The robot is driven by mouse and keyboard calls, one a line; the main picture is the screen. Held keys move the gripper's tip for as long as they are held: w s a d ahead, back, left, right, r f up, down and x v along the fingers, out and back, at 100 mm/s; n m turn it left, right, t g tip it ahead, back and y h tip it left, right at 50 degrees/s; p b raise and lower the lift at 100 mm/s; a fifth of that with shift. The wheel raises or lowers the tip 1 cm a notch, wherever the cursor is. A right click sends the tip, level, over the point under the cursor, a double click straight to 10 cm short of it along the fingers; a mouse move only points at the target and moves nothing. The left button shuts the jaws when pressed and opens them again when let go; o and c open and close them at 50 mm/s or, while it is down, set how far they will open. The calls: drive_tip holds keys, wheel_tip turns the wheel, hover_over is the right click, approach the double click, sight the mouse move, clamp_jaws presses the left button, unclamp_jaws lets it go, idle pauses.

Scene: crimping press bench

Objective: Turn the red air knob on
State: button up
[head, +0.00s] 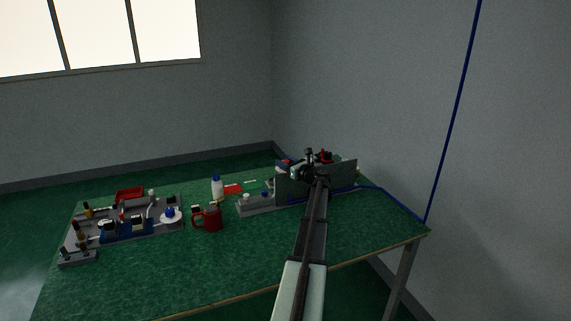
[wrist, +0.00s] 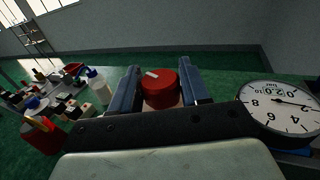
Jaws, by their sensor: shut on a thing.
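The red air knob (wrist: 160,92) sits between the two fingers of my gripper (wrist: 159,82) in the wrist view, with a finger on each side of it. A pale mark shows on the knob's top, toward the upper left. My gripper is shut on the knob. In the head view my gripper (head: 316,157) is at the upright grey panel (head: 345,175), and a small red part, likely the knob (head: 326,156), shows there. A round pressure gauge (wrist: 280,107) with a white dial stands to the right in the wrist view.
A red mug (head: 208,219), a white bottle with a blue cap (head: 217,188) and a grey fixture with several parts (head: 125,229) stand on the green table left of my arm. A blue hose (head: 397,203) runs from the panel to the right. The table's front is clear.

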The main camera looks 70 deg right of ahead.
drive_tip(key=shift+n+t+y, duration=0.5)
drive_tip(key=shift+n+y, duration=0.5)
drive_tip(key=shift+y, duration=0.5)
drive_tip(key=o, duration=1)
drive_tip(key=v, duration=1.3)
drive_tip(key=shift+s+a, duration=0.1)
drive_tip(key=shift+s, duration=0.25)
